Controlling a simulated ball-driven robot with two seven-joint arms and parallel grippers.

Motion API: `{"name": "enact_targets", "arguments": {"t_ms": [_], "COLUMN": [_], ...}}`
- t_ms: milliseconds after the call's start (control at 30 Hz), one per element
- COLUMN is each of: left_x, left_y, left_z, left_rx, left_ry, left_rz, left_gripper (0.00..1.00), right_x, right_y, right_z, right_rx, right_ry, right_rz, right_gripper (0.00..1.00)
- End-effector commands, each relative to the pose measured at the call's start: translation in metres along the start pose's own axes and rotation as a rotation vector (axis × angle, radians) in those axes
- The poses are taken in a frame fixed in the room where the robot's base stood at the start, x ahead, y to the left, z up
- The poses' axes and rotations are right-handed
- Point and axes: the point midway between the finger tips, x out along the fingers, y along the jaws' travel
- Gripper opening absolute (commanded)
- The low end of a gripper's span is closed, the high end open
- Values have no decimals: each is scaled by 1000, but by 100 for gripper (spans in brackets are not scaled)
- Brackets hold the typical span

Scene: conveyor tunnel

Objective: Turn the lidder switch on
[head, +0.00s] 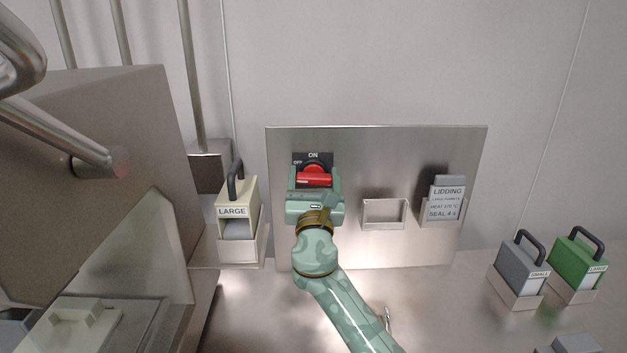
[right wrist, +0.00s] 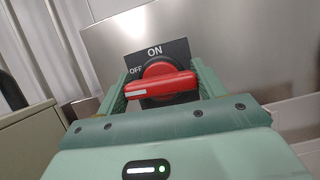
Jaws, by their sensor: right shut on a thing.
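The lidder switch is a red rotary handle (head: 314,178) on a dark plate marked ON at the top and OFF at the upper left, mounted on a steel panel (head: 420,145). In the head view the handle lies roughly level. The right wrist view shows the red handle (right wrist: 160,86) lying crosswise, slightly tilted in the picture, with a pale mark at its left end. My left gripper is not in view.
A cream LARGE block (head: 233,212) stands in a holder left of the panel. An empty holder (head: 384,214) and a LIDDING card (head: 446,200) are to the right. Grey (head: 519,265) and green (head: 577,263) handled blocks stand far right. A large steel housing (head: 90,180) fills the left.

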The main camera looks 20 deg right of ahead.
Motion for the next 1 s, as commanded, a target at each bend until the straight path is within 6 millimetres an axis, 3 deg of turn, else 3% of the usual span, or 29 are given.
{"name": "enact_targets", "arguments": {"t_ms": [600, 1000], "left_x": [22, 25], "left_y": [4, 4], "left_z": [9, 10], "left_rx": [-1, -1], "left_ry": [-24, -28], "left_rz": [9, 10], "left_gripper": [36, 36], "right_x": [0, 0], "right_y": [0, -1], "right_z": [-2, -1], "right_rx": [393, 505], "right_ry": [2, 1], "right_rz": [-164, -210], "right_gripper": [46, 46]}}
